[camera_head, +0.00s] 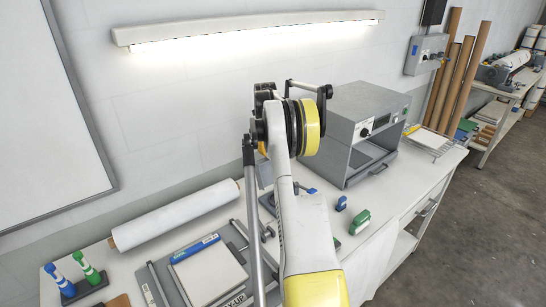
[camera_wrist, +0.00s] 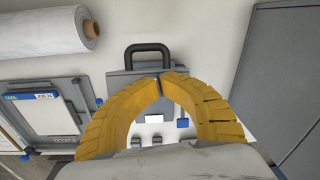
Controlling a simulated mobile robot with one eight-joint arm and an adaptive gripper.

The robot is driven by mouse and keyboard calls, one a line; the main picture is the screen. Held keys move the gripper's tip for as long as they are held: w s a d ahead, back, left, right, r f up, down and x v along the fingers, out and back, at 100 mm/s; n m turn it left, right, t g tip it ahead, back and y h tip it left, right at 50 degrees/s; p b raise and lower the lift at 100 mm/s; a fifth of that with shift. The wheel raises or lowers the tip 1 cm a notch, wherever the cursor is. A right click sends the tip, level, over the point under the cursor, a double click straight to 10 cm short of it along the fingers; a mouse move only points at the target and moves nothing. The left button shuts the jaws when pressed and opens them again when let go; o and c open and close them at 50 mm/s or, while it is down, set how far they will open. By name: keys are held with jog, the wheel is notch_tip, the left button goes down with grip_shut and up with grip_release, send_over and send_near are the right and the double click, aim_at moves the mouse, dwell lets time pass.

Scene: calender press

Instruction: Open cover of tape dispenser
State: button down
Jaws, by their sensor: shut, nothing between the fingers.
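A grey flat-topped device (camera_wrist: 122,84) with a raised dark handle (camera_wrist: 148,49) at its far edge lies below my gripper in the wrist view. It appears to be the tape dispenser with its cover down, but I cannot be sure. My gripper (camera_wrist: 160,80) has its two yellow fingers curved together, tips meeting, with nothing between them. The tips appear over the device, just on the near side of the handle; I cannot tell the height gap. The fingers hide much of the device's middle. In the head view, my arm hides most of this area.
A grey oven-like machine (camera_head: 362,112) stands to the right on the white bench (camera_head: 392,205). Small green (camera_head: 359,222) and blue (camera_head: 341,203) items lie before it.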

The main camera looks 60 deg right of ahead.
jog(key=shift+w+d+f, duration=0.2)
jog(key=shift+w+f, duration=0.05)
jog(key=shift+w, duration=0.3)
jog(key=shift+w+d+f, duration=0.2)
jog(key=shift+w, duration=0.3)
notch_tip(320, 180, up, 12)
jog(key=shift+w+a, duration=0.25)
jog(key=shift+r, duration=0.1)
